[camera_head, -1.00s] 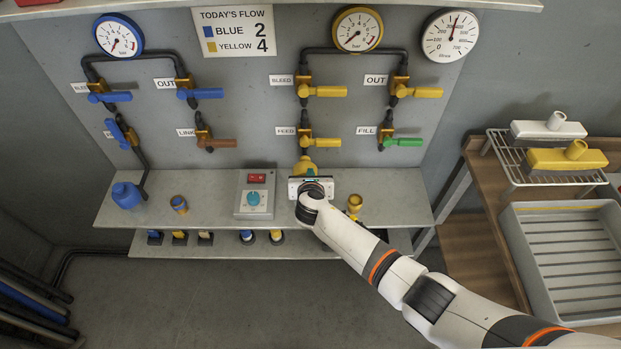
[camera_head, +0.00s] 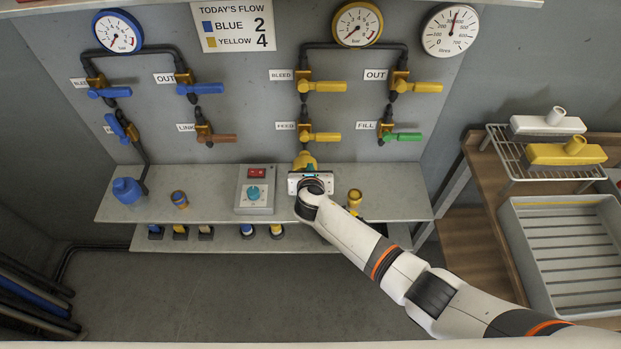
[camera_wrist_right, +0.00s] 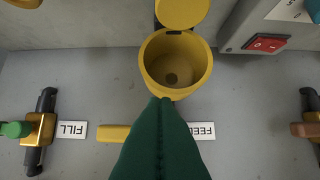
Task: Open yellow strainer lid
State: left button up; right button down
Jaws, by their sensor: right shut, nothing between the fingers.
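The yellow strainer (camera_wrist_right: 150,72) shows in the right wrist view as a round cup, and I see down into its hollow inside. Its yellow lid (camera_wrist_right: 182,10) stands swung open on a hinge at the rim, cut off by the picture's top edge. My right gripper (camera_wrist_right: 165,101) is shut and empty, its green fingertips at the cup's near rim; I cannot tell whether they touch. In the head view the strainer (camera_head: 305,158) is partly hidden behind my right gripper, below the yellow FEED valve (camera_head: 322,137). My left gripper is out of view.
A grey switch box (camera_head: 254,190) stands left of my right gripper on the shelf (camera_head: 215,200). A small yellow fitting (camera_head: 355,197) stands to its right. The green FILL valve handle (camera_head: 404,137) is above right. A rack (camera_head: 508,160) and tray (camera_head: 560,205) are farther right.

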jog(key=v, duration=1.1)
jog(key=s+d+f+m+g+b, duration=0.15)
jog(key=s+d+f+m, duration=0.3)
jog(key=f, duration=0.55)
jog(key=s+d+f+m+g+b, duration=0.1)
jog(key=s+d+f+m+g, duration=0.3)
jog(key=f, duration=0.6)
jog(key=s+d+f+m+g+b, duration=0.1)
jog(key=s+d+f+m, duration=0.25)
jog(key=f+m, duration=0.45)
jog(key=s+d+f+m+g+b, duration=0.1)
jog(key=s+d+f+m, duration=0.2)
jog(key=s, duration=0.8)
jog(key=s+d+f+m+g+b, duration=0.1)
jog(key=s+d+f+m, duration=0.3)
jog(key=s+f+m, duration=0.4)
jog(key=s+d+f+m+g+b, duration=0.1)
jog(key=s+d+f+m, duration=0.3)
jog(key=s, duration=0.9)
notch_tip(320, 180, down, 4)
jog(key=shift+s+f+m+g, duration=0.1)
jog(key=shift+s+m+g, duration=0.2)
jog(key=shift+m+g, duration=0.65)
